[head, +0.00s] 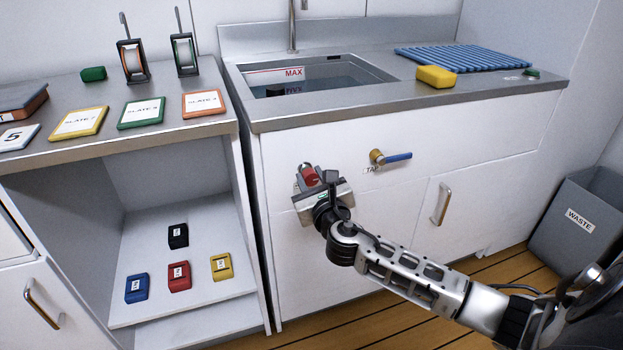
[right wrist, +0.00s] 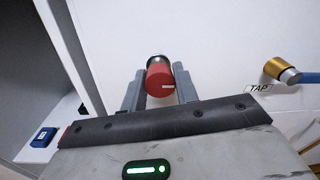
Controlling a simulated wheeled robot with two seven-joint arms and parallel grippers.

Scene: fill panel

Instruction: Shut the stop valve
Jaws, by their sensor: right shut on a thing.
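The stop valve shows as a red handle (head: 309,175) on the white front panel below the sink, left of the tap. In the right wrist view the red handle (right wrist: 159,78) has a metal part at its far end. My right gripper (head: 310,181) is at the handle, its two grey fingers (right wrist: 158,88) on either side of it and shut on it. The gripper body hides part of the valve in the head view. My left gripper is not in view.
A brass tap with a blue lever (head: 391,158), labelled TAP, is on the same panel to the right. The sink (head: 374,73) is above, holding water. A cupboard handle (head: 441,204) is at lower right. An open shelf (head: 205,301) with several small blocks stands left.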

